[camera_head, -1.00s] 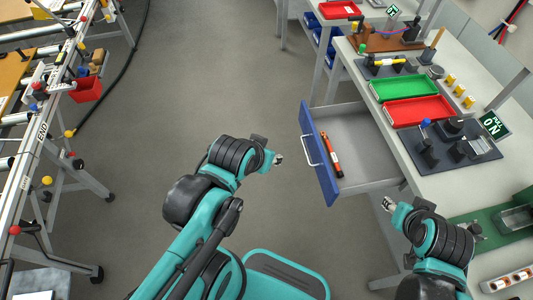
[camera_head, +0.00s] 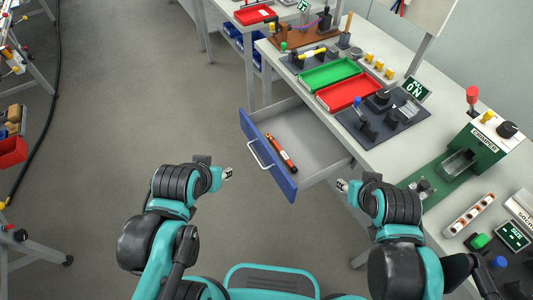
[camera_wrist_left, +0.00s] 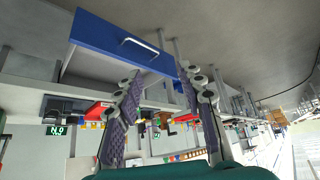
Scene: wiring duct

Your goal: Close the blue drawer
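The blue drawer (camera_head: 268,157) is pulled out of the workbench, with a silver handle (camera_head: 260,157) on its front. An orange and black tool (camera_head: 281,153) lies inside it. My left gripper (camera_head: 229,174) is in front of the drawer, left of the handle and apart from it. In the left wrist view the blue front (camera_wrist_left: 125,42) shows ahead, upside down, beyond two spread fingers (camera_wrist_left: 152,112) with nothing between them. My right gripper (camera_head: 341,186) is right of the drawer, near the bench edge; its fingers are too small to judge.
The bench (camera_head: 375,152) carries a green tray (camera_head: 330,73), a red tray (camera_head: 350,92) and a dark fixture plate (camera_head: 395,130). A green machine (camera_head: 478,143) stands at the right. The floor (camera_head: 150,100) left of the drawer is clear.

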